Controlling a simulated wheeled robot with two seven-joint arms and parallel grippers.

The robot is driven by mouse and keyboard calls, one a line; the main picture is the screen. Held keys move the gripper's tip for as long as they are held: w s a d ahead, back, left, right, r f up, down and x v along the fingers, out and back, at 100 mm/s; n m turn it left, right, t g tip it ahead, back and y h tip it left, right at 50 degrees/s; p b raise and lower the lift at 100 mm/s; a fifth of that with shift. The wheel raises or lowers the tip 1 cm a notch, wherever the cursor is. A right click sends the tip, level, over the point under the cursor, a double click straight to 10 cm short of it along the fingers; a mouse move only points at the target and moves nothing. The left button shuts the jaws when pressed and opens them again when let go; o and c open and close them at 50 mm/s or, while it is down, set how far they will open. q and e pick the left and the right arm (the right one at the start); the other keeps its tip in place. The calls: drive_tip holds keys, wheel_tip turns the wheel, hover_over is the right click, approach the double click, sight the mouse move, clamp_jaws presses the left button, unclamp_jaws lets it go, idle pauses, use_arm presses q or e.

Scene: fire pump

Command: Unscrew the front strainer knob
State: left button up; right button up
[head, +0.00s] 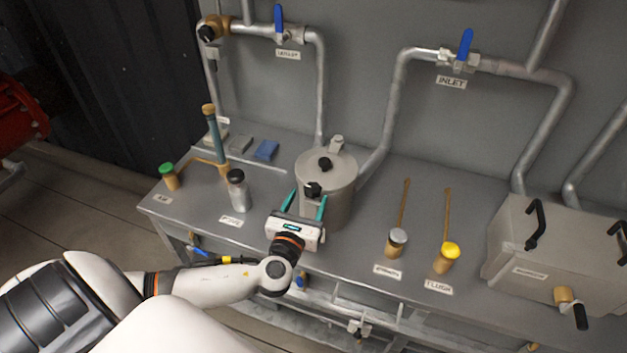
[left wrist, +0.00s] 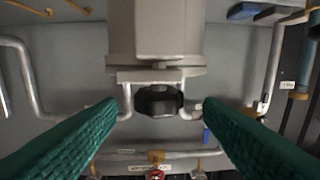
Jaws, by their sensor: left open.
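The strainer is a grey metal canister (head: 340,172) with a lid, standing on the bench in the middle of the head view. Its front knob (head: 313,189) is black and sits at the lid's front edge. A second black knob (head: 325,164) is farther back on the lid. My left gripper (head: 308,198) is open in front of the canister, its green fingers pointing at it. In the left wrist view the black front knob (left wrist: 158,101) lies between the two spread fingers, with a gap on each side. My right gripper is not in view.
A dark-capped bottle (head: 238,190) stands left of the strainer. Two brown holders, one with a grey cap (head: 397,240) and one with a yellow cap (head: 449,251), stand right. A grey box with black handles (head: 560,250) is far right. Pipes (head: 385,130) rise behind the strainer.

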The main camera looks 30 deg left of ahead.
sight(315, 183)
use_arm(q)
drive_tip(key=x, duration=0.4)
drive_tip(key=shift+w+p, duration=0.35)
drive_tip(key=shift+w, duration=0.1)
drive_tip(key=shift+w+a, duration=0.25)
drive_tip(key=shift+w, duration=0.35)
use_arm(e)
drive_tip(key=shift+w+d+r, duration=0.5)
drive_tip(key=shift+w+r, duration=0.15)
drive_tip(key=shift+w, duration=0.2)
use_arm(q)
drive_tip(key=shift+c, duration=0.3)
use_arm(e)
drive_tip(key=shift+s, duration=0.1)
use_arm(q)
drive_tip(key=c, duration=0.9)
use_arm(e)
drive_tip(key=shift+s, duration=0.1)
